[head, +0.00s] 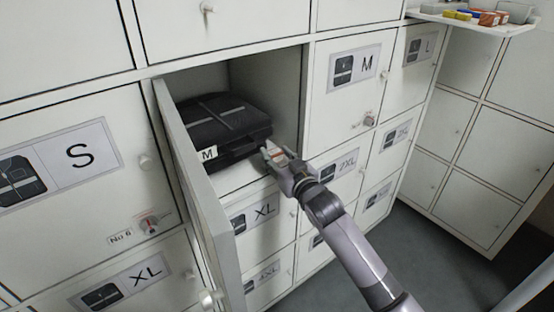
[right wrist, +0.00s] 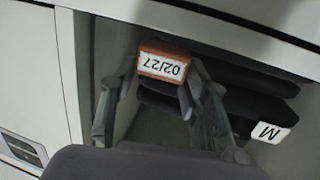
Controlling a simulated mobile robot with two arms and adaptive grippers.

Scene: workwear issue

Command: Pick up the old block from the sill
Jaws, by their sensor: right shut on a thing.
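An orange-brown block (right wrist: 163,62) with a white label reading "02/27" shows in the right wrist view, upside down in the picture. My right gripper (head: 275,156) is at the front right of the open locker, shut on the block. In the head view, only a small part of the block shows between the fingers. The pale sill (head: 232,177) is the front of the locker floor, in front of a folded black garment. I cannot tell whether the block still touches the sill. My left gripper is not in view.
The black garment (head: 218,118) with an "M" tag lies inside the locker. The open door (head: 198,185) stands out on the left. Closed lockers surround it. A white shelf (head: 470,22) at the top right holds several small coloured blocks.

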